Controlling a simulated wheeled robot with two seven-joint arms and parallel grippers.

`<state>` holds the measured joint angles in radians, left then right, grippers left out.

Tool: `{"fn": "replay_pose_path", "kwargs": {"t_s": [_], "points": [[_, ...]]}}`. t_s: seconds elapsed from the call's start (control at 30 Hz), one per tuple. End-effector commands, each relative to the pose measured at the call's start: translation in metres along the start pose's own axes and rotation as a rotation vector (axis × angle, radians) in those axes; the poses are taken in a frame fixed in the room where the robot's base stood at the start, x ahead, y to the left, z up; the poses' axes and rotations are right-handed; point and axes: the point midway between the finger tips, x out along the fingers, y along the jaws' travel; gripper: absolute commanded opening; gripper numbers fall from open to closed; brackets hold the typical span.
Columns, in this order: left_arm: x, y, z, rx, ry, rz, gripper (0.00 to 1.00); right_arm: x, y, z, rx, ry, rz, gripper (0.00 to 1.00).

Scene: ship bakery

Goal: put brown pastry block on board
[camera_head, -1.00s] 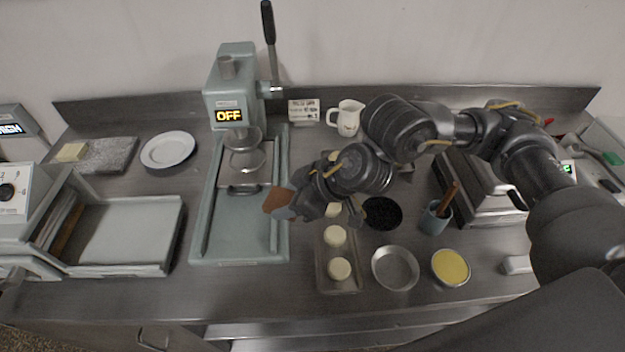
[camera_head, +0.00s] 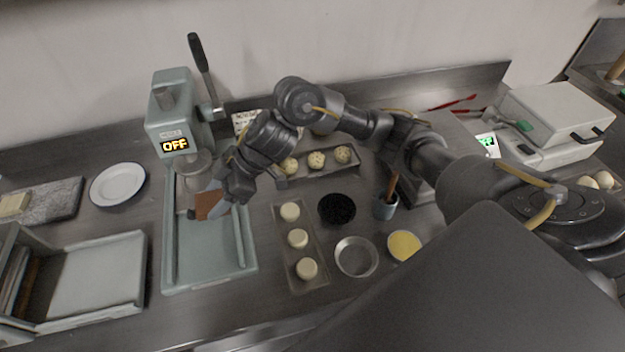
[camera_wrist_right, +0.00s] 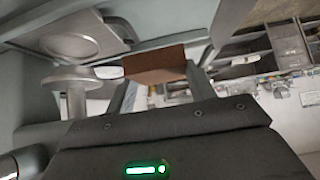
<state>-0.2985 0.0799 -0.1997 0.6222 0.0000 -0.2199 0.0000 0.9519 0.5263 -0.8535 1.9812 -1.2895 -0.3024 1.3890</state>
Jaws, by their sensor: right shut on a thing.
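The brown pastry block (camera_head: 208,206) is between the fingers of my right gripper (camera_head: 216,204), which is shut on it. In the head view it is above the green press base, in front of the press. In the right wrist view the brown block (camera_wrist_right: 156,65) spans the two fingers. A grey speckled board (camera_head: 62,200) lies at the far left of the counter, with a pale yellow block (camera_head: 14,204) on its left part. My left gripper is not in view.
The press (camera_head: 172,112) with OFF display stands behind the block. A white plate (camera_head: 118,184) lies between the board and the press. A shallow grey tray (camera_head: 98,276) is at front left. A dough tray (camera_head: 281,236) and dishes are to the right.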

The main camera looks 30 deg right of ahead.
Motion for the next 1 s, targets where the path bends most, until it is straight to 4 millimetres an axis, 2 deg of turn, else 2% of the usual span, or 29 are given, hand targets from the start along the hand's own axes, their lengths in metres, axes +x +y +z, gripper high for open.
{"fn": "replay_pose_path", "kwargs": {"t_s": [0.13,0.23,0.5,0.7,0.83,1.0], "points": [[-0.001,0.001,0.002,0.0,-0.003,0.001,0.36,-0.001,0.004,0.004,-0.001,0.0,0.0,0.3],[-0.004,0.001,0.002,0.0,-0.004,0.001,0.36,-0.005,0.015,0.018,0.005,-0.002,0.001,0.3],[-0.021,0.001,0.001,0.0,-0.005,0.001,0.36,-0.02,0.065,0.074,0.008,-0.003,0.004,0.3],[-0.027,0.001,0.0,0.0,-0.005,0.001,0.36,-0.007,0.085,0.115,0.004,-0.001,0.0,0.3],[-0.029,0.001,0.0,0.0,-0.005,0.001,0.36,-0.003,0.093,0.129,0.001,0.0,0.0,0.3],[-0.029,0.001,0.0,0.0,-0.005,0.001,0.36,-0.001,0.095,0.134,-0.003,0.002,0.0,0.3]]}}
